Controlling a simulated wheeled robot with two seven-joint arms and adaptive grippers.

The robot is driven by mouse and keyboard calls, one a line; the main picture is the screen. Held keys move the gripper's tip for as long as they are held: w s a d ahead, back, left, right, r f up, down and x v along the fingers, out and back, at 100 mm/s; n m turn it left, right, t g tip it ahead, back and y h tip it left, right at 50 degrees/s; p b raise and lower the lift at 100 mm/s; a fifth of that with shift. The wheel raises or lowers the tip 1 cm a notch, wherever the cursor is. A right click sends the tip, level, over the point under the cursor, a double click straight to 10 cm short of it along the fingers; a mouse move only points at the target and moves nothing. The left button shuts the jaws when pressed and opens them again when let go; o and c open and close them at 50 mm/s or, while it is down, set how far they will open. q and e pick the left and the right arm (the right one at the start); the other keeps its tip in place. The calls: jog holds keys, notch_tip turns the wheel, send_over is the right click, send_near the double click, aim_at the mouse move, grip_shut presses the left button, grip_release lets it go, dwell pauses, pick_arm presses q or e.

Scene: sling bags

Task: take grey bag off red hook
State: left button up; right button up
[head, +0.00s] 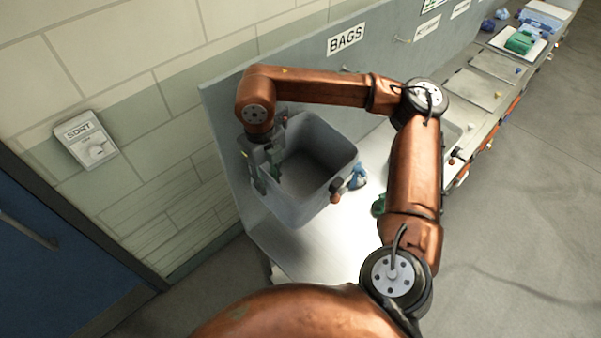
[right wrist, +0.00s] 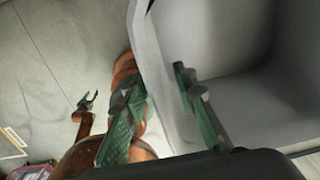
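My right gripper (head: 267,172) reaches down at the left side of a grey open-topped bin (head: 318,200). In the right wrist view its two green fingers (right wrist: 158,88) stand well apart, one on each side of the bin's wall (right wrist: 150,45). No bag shows between them. I cannot make out a grey bag for certain. My left gripper (right wrist: 87,98) shows small in the right wrist view, apparently open and empty over the floor.
A long bench (head: 490,90) runs to the upper right. The floor at right is clear.

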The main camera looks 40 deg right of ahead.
notch_tip(320, 180, down, 5)
jog(key=shift+s+a+r+p, duration=0.1)
jog(key=shift+r+p, duration=0.05)
jog(key=shift+p, duration=0.5)
jog(key=shift+c, duration=0.6)
grip_shut()
